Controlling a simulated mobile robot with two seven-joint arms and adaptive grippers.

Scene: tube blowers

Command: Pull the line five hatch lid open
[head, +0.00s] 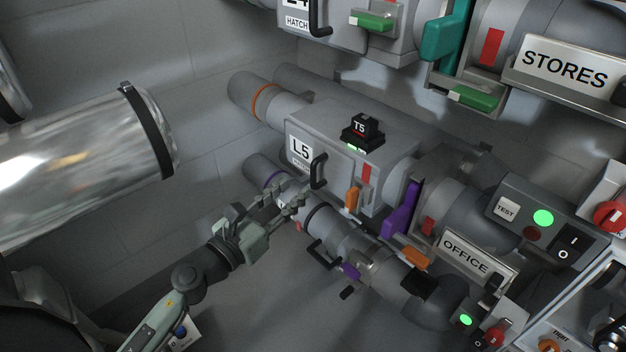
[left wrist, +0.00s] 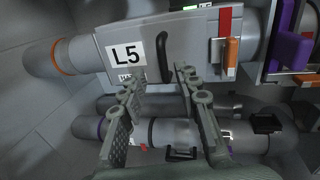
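The line five hatch lid (head: 330,178) is the front face of a grey box labelled L5, with a black bar handle (head: 318,170). The lid looks shut. In the left wrist view the handle (left wrist: 163,55) stands upright, just right of the L5 label (left wrist: 126,55). My left gripper (head: 290,193) is just below and left of the handle in the head view. In the left wrist view its two fingers (left wrist: 158,82) are spread apart and empty, with the handle just beyond and between their tips. I see no contact. My right gripper is not in view.
An orange latch (head: 351,198) sits right of the handle. A black T5 block (head: 362,131) stands on the box. A lower pipe with another black handle (head: 322,255) runs below. A large shiny tube (head: 85,165) is at left. Bare wall lies behind.

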